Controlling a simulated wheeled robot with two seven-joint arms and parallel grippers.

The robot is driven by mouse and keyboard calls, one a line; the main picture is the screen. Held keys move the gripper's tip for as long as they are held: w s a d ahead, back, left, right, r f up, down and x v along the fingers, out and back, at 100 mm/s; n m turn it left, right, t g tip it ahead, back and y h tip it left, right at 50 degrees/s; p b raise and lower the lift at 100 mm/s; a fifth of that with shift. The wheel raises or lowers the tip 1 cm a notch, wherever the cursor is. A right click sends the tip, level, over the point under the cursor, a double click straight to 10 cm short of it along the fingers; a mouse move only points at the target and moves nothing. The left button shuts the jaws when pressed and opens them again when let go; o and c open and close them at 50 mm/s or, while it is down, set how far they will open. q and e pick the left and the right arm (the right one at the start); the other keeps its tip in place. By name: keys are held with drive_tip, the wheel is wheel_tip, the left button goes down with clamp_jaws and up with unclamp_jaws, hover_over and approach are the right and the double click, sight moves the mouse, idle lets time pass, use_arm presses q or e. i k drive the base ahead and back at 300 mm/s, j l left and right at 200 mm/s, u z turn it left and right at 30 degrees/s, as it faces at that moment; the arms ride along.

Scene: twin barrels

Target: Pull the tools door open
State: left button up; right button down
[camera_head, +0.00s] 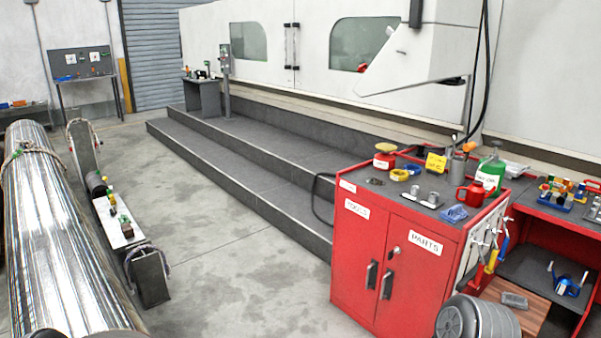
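A red cabinet (415,230) stands at the right, with two doors on its front. The tools door (358,240) is the left one, with a white label reading TOOLS and a dark vertical handle (371,274) near its right edge. It looks closed. A small round lock sits near the top of the parts door. Neither of my grippers shows in the head view.
A grey ribbed drum (478,318) stands before the cabinet's right side. Tools and containers, including a red can (470,193), crowd the cabinet top. Grey steps (240,170) run behind. A large shiny cylinder (60,240) lies at left. The floor (240,270) left of the cabinet is clear.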

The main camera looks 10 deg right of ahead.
sight(362, 225)
drive_tip(key=i+j+z, duration=0.1)
drive_tip(key=i+z, duration=0.2)
drive_tip(key=i, duration=0.2)
drive_tip(key=i+j+z, duration=0.3)
drive_tip(key=i, duration=0.2)
drive_tip(key=i+j+z, duration=0.2)
drive_tip(key=i+z, duration=0.15)
drive_tip(key=i, duration=0.15)
drive_tip(key=i+j, duration=0.2)
drive_tip(key=i, duration=0.15)
drive_tip(key=i+j, duration=0.2)
drive_tip(key=i, duration=0.2)
drive_tip(key=z, duration=1.6)
